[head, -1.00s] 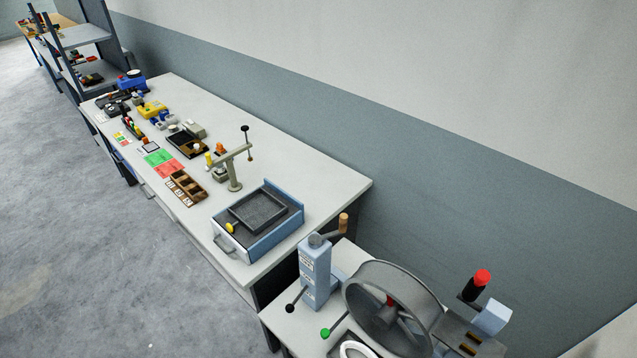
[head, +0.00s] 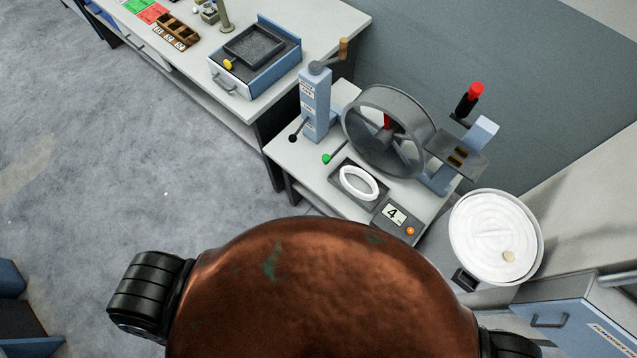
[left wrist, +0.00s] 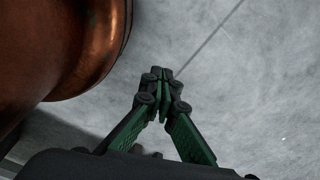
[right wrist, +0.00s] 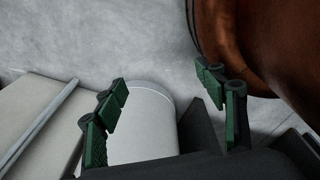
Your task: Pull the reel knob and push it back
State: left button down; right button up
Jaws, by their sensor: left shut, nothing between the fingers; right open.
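The grey spoked reel (head: 390,130) stands upright on the small white table in the head view. A red part (head: 387,121) shows at its hub. A black handle with a red top (head: 470,98) stands to the right of the reel, and a green-knobbed rod (head: 327,158) points out at its lower left. I cannot tell which of these is the reel knob. My left gripper (left wrist: 161,76) is shut and empty above the floor in the left wrist view. My right gripper (right wrist: 162,80) is open and empty, with a white round container (right wrist: 140,125) below it. Neither gripper shows in the head view.
A blue post with a crank (head: 315,100) stands left of the reel. A white ring in a tray (head: 358,182) and a display reading 4 (head: 394,214) are in front. A round white can (head: 495,236) stands at the right. A long bench (head: 310,30) lies behind.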

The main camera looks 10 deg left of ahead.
aim_at(326, 158)
jog(key=k, duration=0.15)
jog(key=u, duration=2.05)
jog(key=k, duration=0.85)
jog(key=z, duration=1.2)
jog(key=i, duration=0.5)
